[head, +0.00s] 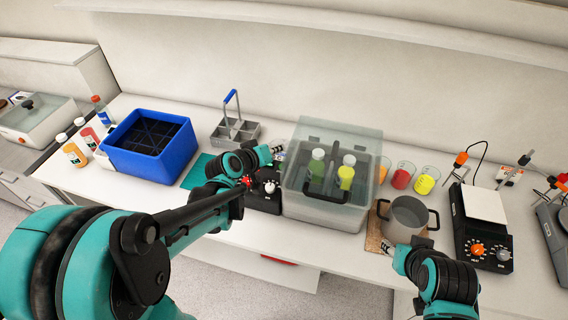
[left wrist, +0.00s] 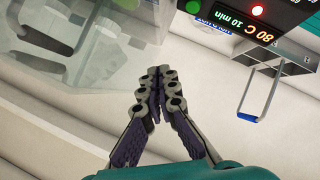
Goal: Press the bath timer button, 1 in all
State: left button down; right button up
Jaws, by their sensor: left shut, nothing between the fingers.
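The bath timer panel (left wrist: 236,22) is a dark box with a lit display reading 80 C 10 min. My left gripper (left wrist: 160,76) is shut and empty, apart in the picture from the green button. In the head view my left gripper (head: 277,150) is between the bottle carrier and the clear-lidded bath (head: 325,211); the panel is mostly hidden there. My right gripper (head: 392,250) is by the pot; its opening is unclear.
A black box with a knob (head: 270,187) sits under my left arm. The grey carrier with a blue handle (head: 231,97) stands behind. A blue crate (head: 127,160) is left.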

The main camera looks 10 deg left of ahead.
pick_arm(q)
jog(key=shift+w+f, duration=0.1)
dwell(0.4)
jog(key=f+b, duration=0.2)
jog(key=w+f+b, duration=0.1)
jog(key=f+b, duration=0.2)
jog(key=w+f+b, duration=0.1)
jog(key=f+b, duration=0.1)
jog(key=f, duration=0.1)
jog(key=shift+w+f+b, duration=0.15)
jog(key=shift+f+b, duration=0.05)
jog(key=shift+b, duration=0.1)
dwell(1.1)
jog(key=shift+w+f+b, duration=0.1)
jog(key=shift+f+b, duration=0.25)
jog(key=shift+w+f+b, duration=0.1)
jog(key=shift+f+b, duration=0.35)
dwell(0.7)
jog(key=shift+r, duration=0.1)
jog(key=shift+s+r+p, duration=0.25)
jog(key=shift+r+p, duration=0.45)
jog(key=shift+r, duration=0.05)
